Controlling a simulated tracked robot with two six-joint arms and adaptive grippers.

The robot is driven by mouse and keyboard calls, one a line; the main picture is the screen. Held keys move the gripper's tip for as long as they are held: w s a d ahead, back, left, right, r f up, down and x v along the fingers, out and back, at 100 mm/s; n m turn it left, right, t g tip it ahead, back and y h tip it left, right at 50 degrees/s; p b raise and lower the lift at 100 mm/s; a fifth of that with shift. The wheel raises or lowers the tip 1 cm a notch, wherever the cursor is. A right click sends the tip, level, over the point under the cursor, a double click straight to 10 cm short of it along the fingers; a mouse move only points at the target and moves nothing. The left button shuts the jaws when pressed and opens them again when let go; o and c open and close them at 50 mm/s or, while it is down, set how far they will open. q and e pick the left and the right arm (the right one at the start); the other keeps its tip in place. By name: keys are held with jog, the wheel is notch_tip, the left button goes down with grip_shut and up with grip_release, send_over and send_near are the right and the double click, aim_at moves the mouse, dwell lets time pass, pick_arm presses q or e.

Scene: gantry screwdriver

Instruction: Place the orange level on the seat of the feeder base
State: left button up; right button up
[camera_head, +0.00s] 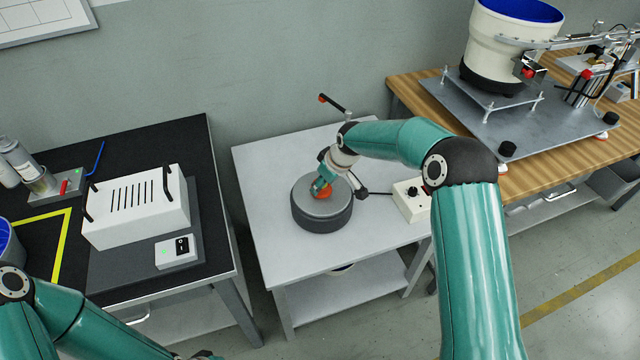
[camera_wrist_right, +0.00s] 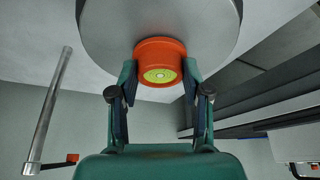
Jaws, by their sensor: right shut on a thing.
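The orange level (camera_head: 323,192) is a small round orange puck. In the right wrist view the level (camera_wrist_right: 160,72) shows a yellow-green bubble vial in its face. The feeder base (camera_head: 312,216) is a dark round drum with a grey disc top, standing on the white table; its grey disc (camera_wrist_right: 105,30) fills the top of the wrist view. My right gripper (camera_head: 322,183) is shut on the level over the disc, with one finger on each side. The level overlaps the disc; whether it touches is not clear.
A control box (camera_head: 411,200) with a cable stands right of the base. A thin post with a red-tipped handle (camera_head: 334,104) is behind it. A black bench (camera_head: 130,150) with a white machine (camera_head: 138,208) is left. A wooden bench (camera_head: 420,92) with a bowl feeder (camera_head: 500,45) is right.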

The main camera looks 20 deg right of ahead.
jog(key=shift+f, duration=0.1)
jog(key=o, duration=1.2)
jog(key=shift+c, duration=0.2)
jog(key=v, duration=1.2)
